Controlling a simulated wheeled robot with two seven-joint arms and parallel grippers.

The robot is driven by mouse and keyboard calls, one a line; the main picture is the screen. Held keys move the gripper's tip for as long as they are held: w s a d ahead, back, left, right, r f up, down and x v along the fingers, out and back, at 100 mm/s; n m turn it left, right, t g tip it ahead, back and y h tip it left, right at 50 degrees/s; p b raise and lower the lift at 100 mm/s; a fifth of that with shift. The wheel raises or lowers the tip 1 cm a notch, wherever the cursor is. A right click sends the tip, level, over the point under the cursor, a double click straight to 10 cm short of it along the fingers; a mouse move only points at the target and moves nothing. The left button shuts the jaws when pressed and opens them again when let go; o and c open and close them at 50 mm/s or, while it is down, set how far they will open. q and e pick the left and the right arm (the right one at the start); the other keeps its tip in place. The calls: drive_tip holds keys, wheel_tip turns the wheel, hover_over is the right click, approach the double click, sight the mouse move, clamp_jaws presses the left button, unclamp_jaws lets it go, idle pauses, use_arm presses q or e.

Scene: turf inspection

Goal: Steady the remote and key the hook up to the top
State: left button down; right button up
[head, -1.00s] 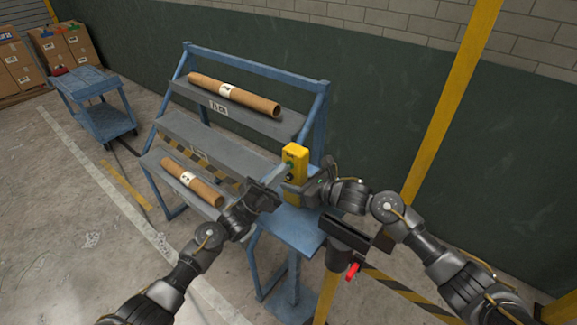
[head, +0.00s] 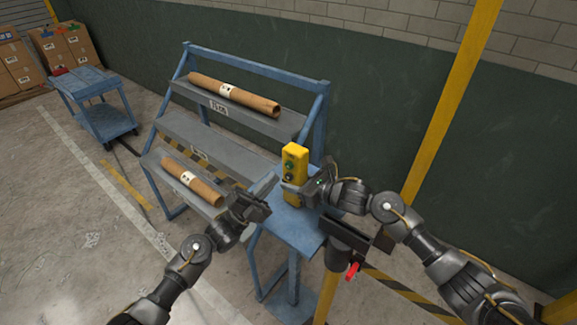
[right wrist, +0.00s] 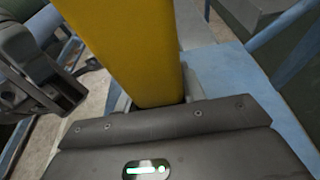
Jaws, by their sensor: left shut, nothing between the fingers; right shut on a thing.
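In the right wrist view the remote's yellow body (right wrist: 125,45) rises from between the fingers. My left gripper (head: 270,183) is shut and empty, just left of the remote and apart from it. It also shows at the left of the right wrist view (right wrist: 65,88). I cannot make out a hook in either view.
A blue stepped rack (head: 187,63) carries a brown roll on its top step (head: 235,94) and another on its lowest step (head: 192,181). A yellow post (head: 452,100) stands to the right. A blue cart (head: 90,82) and cartons (head: 62,45) are far left.

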use_arm(q)
drive_tip(key=shift+s+a, duration=0.75)
drive_tip(key=shift+s, duration=0.3)
idle(0.9)
use_arm(e)
drive_tip(key=o, duration=1.2)
drive_tip(key=shift+o, duration=0.2)
